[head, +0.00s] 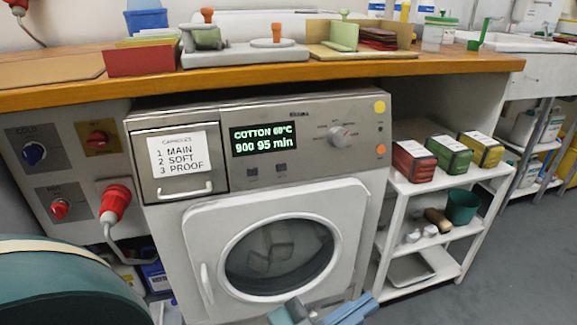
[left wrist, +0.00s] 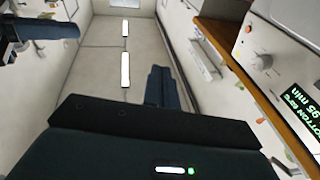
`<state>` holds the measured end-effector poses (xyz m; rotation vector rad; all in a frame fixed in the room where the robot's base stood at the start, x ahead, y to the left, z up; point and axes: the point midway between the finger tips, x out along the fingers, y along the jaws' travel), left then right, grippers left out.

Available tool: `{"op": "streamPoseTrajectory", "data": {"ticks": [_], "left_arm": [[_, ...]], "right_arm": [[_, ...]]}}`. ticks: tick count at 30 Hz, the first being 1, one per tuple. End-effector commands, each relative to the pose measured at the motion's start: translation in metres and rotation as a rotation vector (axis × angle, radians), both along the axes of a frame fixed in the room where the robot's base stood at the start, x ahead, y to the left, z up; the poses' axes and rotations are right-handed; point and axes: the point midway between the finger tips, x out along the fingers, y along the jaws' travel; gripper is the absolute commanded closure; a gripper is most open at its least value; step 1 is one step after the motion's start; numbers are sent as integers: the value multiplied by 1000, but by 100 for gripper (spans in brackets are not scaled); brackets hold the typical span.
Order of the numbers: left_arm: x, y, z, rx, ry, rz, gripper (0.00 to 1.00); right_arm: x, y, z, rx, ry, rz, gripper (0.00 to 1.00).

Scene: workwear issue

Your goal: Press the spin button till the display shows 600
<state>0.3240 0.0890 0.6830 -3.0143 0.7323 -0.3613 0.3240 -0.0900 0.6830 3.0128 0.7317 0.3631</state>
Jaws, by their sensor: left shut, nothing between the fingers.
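The washing machine's display (head: 263,138) is lit green and reads COTTON 60°C, 900, 95 min. Two small dark buttons, left (head: 252,171) and right (head: 281,167), sit below it; their labels are too small to read. The display also shows at the right edge of the left wrist view (left wrist: 290,112). My left gripper (head: 318,313) is at the bottom of the head view, in front of the door's lower edge, well below the buttons and apart from the panel. Its fingers (left wrist: 162,85) are together and empty. My right gripper does not show in the head view.
The round door (head: 280,256) is closed, with a handle at its left. A dial (head: 340,136) is right of the display, and a capsule drawer (head: 180,187) is left. The wooden worktop (head: 330,72) overhangs the machine. A white shelf unit (head: 416,187) with boxes stands right.

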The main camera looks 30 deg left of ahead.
Motion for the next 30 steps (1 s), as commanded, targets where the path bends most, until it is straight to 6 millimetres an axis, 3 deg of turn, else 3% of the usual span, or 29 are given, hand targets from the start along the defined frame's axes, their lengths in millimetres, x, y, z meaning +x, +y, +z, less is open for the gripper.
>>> {"op": "streamPoseTrajectory", "data": {"ticks": [5,10,14,18,22,25,30], "left_arm": [[1,1,1,12,6,2,100],[28,20,17,106,33,80,100],[65,59,32,225,82,212,100],[99,110,46,324,144,375,100],[118,151,54,379,189,497,100],[125,170,56,400,209,555,100],[127,180,54,411,221,587,100]], "right_arm": [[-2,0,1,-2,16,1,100],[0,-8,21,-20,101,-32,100],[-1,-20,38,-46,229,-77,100],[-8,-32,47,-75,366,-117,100],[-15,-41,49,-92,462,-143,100],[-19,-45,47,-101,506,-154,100],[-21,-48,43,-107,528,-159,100]]}}
